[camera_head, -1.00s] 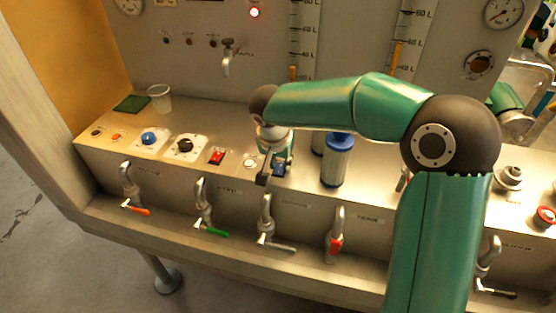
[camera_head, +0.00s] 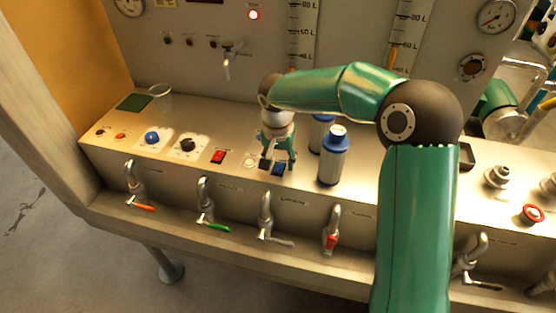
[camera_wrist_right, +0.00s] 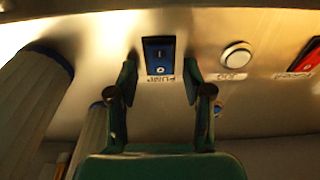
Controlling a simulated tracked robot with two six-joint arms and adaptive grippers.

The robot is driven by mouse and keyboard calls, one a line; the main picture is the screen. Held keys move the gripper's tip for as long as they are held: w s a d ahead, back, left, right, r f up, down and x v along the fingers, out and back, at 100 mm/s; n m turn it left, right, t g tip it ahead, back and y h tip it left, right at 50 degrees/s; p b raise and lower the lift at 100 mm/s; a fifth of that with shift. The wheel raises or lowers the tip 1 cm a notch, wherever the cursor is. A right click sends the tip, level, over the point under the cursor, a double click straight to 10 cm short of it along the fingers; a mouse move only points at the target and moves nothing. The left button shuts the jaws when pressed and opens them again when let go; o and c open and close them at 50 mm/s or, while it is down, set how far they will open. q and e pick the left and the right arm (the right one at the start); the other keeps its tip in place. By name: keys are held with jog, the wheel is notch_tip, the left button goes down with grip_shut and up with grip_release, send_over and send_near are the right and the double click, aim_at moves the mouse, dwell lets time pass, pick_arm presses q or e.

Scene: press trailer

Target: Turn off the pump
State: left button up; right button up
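The pump switch is a blue rocker (camera_head: 279,169) on the sloping-lit counter top. In the right wrist view the blue rocker (camera_wrist_right: 158,54) sits in a black frame beside a label reading PUMP, upside down in this view. My right gripper (camera_head: 278,161) is just above and behind the switch in the head view. In the right wrist view my right gripper (camera_wrist_right: 158,78) is open, with its fingers apart and the switch showing between them. Whether a fingertip touches the panel I cannot tell. My left gripper is not in view.
Blue-capped bottles (camera_head: 332,158) stand close to the right of the gripper. A white round button (camera_wrist_right: 236,55) and a red switch (camera_head: 218,157) lie left of it in the head view. A black knob (camera_head: 187,145), blue knob (camera_head: 152,138) and clear cup (camera_head: 161,97) are farther left.

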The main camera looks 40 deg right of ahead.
aim_at(278, 170)
jog(key=shift+r, duration=0.1)
notch_tip(278, 170, up, 12)
jog(key=s+a, duration=0.1)
jog(key=shift+f, duration=0.2)
jog(key=shift+a, duration=0.15)
dwell(0.5)
